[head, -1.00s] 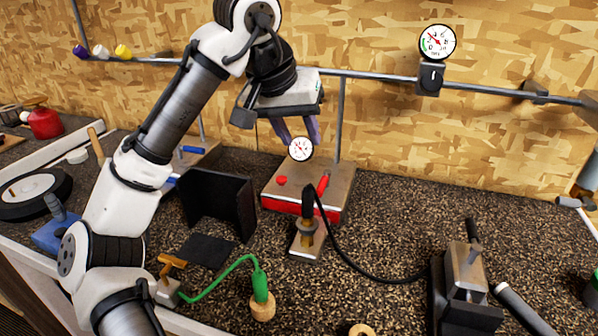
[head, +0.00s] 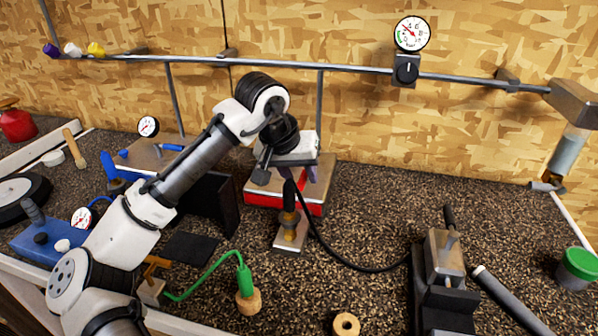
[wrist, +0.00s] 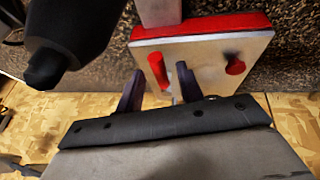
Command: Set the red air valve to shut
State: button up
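The red air valve box, a metal plate (head: 261,190) with a red front, stands at the back middle of the bench. Its red lever (wrist: 157,71) and a round red knob (wrist: 235,66) show in the wrist view. My gripper (head: 297,178) is low over the box and hides the lever and the dial in the head view. In the wrist view my gripper (wrist: 160,76) is open, with the lever showing between its two dark fingers. I cannot tell whether either finger touches it.
A black hose with a brass-based nozzle (head: 289,222) stands just in front of the box. A black upright shield (head: 226,205) is to the left. A blue valve box (head: 150,160) lies further left. A gauge (head: 412,33) hangs on the rail.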

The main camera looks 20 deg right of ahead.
grip_shut()
